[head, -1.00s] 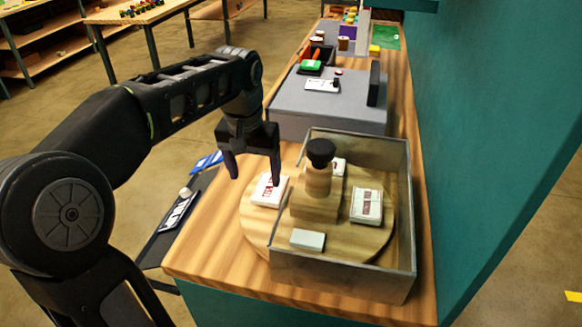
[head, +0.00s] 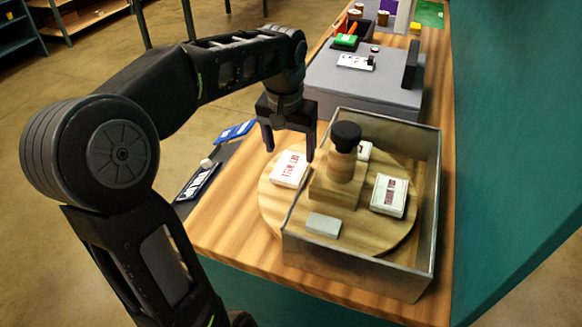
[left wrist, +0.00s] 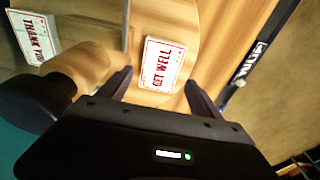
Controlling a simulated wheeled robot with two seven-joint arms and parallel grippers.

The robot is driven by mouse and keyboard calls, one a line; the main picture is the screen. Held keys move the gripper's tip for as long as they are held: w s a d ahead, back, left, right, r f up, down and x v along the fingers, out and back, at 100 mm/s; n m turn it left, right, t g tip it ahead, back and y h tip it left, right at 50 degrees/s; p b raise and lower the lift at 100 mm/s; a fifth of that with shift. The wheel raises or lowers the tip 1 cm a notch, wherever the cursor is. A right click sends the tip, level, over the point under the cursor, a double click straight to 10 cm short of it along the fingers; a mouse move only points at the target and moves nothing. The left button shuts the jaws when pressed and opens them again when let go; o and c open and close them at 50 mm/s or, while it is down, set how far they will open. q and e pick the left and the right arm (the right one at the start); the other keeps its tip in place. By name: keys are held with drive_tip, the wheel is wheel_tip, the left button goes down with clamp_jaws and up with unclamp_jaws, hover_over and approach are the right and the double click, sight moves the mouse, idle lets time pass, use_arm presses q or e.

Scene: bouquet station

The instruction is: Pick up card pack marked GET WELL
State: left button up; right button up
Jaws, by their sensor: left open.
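My right gripper is not in view.
The clear-walled box (head: 360,272) covers much of the board, its left wall close beside the pack. Inside are a dark-topped wooden knob (head: 346,136), a white-and-red pack (head: 389,195) and a grey block (head: 323,224). A grey platform (head: 370,88) stands behind.

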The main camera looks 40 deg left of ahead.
sight(291, 166)
use_arm(q)
drive_tip(key=shift+f, duration=0.1)
drive_tip(key=f, duration=0.3)
drive_tip(key=f+p, duration=0.1)
drive_tip(key=f, duration=0.1)
drive_tip(key=shift+w+a, duration=0.15)
drive_tip(key=shift+w, duration=0.1)
drive_tip(key=shift+c, duration=0.5)
drive_tip(key=c, duration=1.1)
drive_tip(key=shift+r, duration=0.1)
wheel_tip(291, 166, up, 10)
drive_tip(key=shift+f+b, duration=0.1)
drive_tip(key=shift+b, duration=0.2)
